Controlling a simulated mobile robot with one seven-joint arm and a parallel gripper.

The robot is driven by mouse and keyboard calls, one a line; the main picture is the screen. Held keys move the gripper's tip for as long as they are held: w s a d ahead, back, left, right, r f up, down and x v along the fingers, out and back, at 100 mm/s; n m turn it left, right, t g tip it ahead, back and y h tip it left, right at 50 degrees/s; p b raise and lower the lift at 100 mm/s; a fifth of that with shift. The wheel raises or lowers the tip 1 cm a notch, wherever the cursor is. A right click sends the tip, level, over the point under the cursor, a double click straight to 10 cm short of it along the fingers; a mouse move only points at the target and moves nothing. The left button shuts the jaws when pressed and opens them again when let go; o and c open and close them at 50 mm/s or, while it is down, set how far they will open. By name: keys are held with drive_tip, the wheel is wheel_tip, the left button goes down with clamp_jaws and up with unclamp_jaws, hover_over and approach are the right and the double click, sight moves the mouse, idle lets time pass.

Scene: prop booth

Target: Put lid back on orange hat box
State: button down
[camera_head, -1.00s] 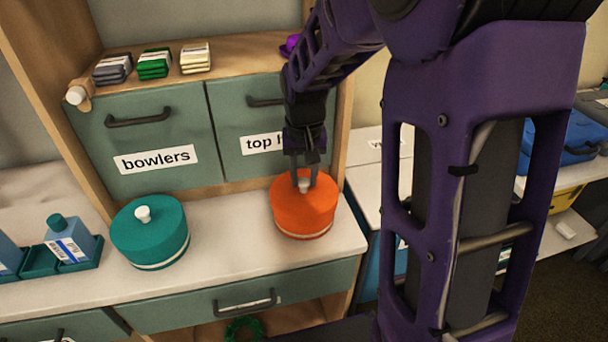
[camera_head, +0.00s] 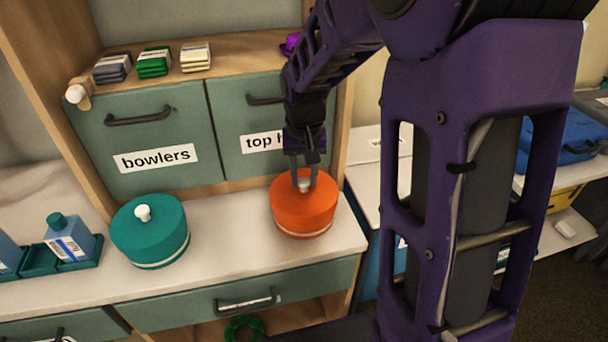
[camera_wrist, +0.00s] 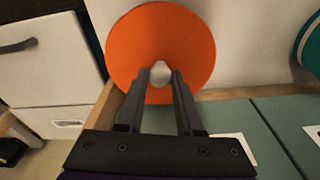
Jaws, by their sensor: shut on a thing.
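The orange hat box (camera_head: 303,212) stands on the white counter, with its orange lid (camera_wrist: 160,45) on top and a pale band low on its side. A white knob (camera_wrist: 160,72) is at the middle of the lid. My gripper (camera_head: 303,184) points down over the lid, its two fingers around the knob and shut on it. The lid looks level and seated on the box; the head view shows no gap between them. The wrist view shows the lid from above, hiding the box's inside.
A teal hat box (camera_head: 150,232) with a white knob stands to the left on the counter (camera_head: 225,240). A tray with blue bottles (camera_head: 70,243) is farther left. Drawers marked "bowlers" (camera_head: 155,150) and "top h…" rise behind. Free counter lies between the two hat boxes.

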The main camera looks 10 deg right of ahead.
idle(0.3)
unclamp_jaws()
idle(0.4)
drive_tip(key=shift+r, duration=0.1)
drive_tip(key=shift+r+p, duration=2.8)
drive_tip(key=shift+r, duration=0.6)
clamp_jaws()
drive_tip(key=shift+f, duration=0.3)
